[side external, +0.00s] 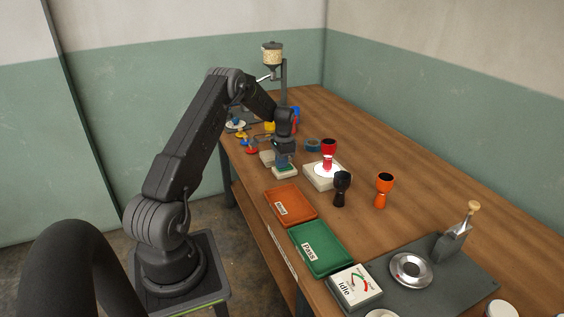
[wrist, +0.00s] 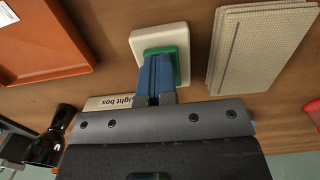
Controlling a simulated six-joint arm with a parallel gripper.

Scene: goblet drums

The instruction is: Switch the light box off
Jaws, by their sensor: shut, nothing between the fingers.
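The light box (side external: 313,183) is a pale square box on the table in the side view. Its round top glows bright white, and a red goblet drum (side external: 328,149) stands on it. The switch is a cream block (wrist: 172,37) with a green plate on top in the wrist view; it also shows in the side view (side external: 283,175). A "light box" label (wrist: 112,102) lies beside it. My gripper (wrist: 158,62) is shut and empty, pointing down over the switch. Its blue fingers cover part of the green plate; I cannot tell whether they touch it.
A black drum (side external: 341,188) and an orange drum (side external: 382,190) stand right of the light box. An orange tray (side external: 290,204) and a green tray (side external: 320,250) lie nearer. Pale textured boards (wrist: 262,48) lie close beside the switch. The table's right middle is clear.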

